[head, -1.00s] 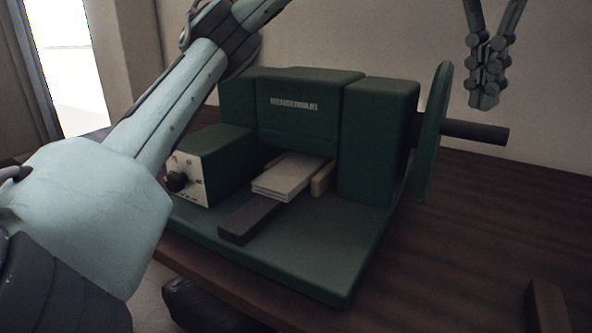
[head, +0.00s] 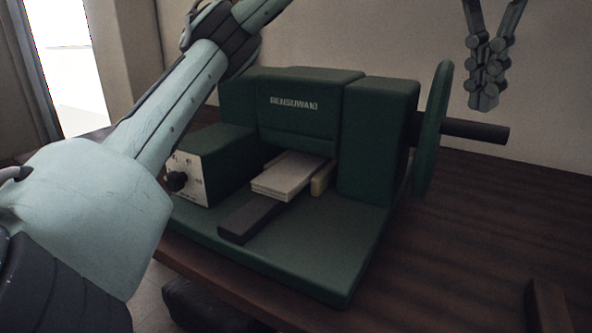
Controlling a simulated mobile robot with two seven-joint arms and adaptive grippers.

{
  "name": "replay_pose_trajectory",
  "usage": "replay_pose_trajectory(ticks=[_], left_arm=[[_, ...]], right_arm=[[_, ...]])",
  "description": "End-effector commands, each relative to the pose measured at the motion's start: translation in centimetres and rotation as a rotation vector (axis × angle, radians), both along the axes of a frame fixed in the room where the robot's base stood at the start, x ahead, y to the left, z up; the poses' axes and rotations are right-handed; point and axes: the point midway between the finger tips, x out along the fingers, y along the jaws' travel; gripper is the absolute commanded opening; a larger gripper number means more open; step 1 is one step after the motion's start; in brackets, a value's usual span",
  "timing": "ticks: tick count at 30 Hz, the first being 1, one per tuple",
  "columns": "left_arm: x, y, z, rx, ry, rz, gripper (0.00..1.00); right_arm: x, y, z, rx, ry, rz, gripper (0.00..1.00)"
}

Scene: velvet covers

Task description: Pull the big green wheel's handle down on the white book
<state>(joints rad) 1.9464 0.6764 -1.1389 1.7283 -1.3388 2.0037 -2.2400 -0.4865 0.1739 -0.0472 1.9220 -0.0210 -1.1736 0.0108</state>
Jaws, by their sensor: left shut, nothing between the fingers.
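The green machine (head: 380,140) stands on a dark wooden table. Its big green wheel (head: 432,135) is seen nearly edge-on at the right side. A dark handle (head: 478,131) sticks out level from the wheel to the right. The white book (head: 285,178) lies flat in the machine's front opening, its back end hidden under the green block. My left gripper (head: 483,101) hangs fingers down above the handle in the picture, apart from it, shut and empty. The link between my left arm and this gripper is outside the frame. My right gripper is not in view.
A white panel with a black knob (head: 177,181) is on the machine's left box. A dark bar (head: 251,219) lies on the green base before the book. The table (head: 470,240) is clear to the right, except a brown block (head: 547,306) at the lower right corner.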

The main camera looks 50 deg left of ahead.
Motion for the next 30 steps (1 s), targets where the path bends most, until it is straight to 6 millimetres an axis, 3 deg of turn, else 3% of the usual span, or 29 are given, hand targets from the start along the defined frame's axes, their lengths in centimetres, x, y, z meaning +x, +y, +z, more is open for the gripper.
replay_pose_trajectory(ticks=[30], left_arm=[[-0.4,-0.1,-2.8,0.0,0.0,0.001,0.0]], right_arm=[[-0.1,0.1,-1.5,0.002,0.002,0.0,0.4]])
